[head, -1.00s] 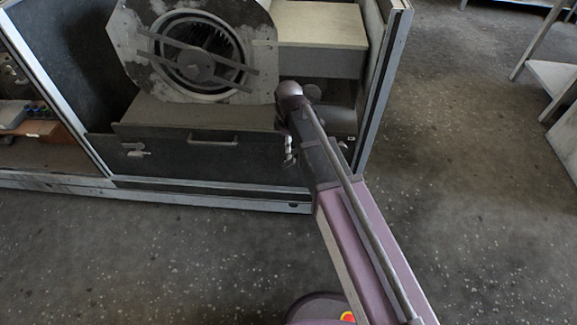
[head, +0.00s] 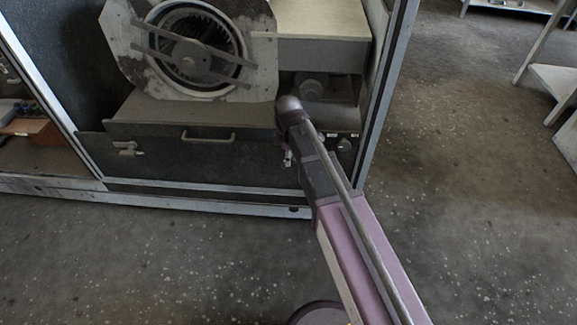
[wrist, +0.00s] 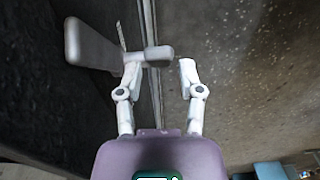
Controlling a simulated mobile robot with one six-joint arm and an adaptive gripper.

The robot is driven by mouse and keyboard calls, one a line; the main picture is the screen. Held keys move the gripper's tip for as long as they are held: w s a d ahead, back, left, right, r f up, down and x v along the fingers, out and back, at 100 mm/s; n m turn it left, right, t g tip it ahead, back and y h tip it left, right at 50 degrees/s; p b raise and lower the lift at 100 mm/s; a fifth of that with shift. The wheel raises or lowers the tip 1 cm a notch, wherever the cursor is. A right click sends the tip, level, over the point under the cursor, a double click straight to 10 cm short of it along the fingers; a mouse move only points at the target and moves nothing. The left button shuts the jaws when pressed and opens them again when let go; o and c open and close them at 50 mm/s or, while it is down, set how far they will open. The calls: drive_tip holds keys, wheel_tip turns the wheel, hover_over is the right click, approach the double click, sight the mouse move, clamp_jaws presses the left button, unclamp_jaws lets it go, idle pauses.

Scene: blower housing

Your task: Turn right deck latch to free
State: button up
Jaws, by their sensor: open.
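The right deck latch (wrist: 92,45) shows in the wrist view as a grey paddle-like handle with a short rounded stub (wrist: 158,54) at its right end. My gripper (wrist: 160,72) is open, with one white finger by the latch and the other to the right of the stub. The stub lies between the fingertips; contact cannot be told. In the head view my gripper (head: 288,158) is mostly hidden by my arm. The dark deck front (head: 235,153) has a bar handle (head: 208,138).
A left latch (head: 128,148) sits on the deck front. The blower housing (head: 190,50) stands above the deck. A metal cabinet post (head: 385,90) rises close to my arm's right. Open speckled floor (head: 470,190) lies right, with a bench (head: 550,85) beyond.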

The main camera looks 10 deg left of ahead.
drive_tip(key=shift+f+b, duration=1)
drive_tip(key=shift+f, duration=0.3)
drive_tip(key=shift+c, duration=0.2)
clamp_jaws()
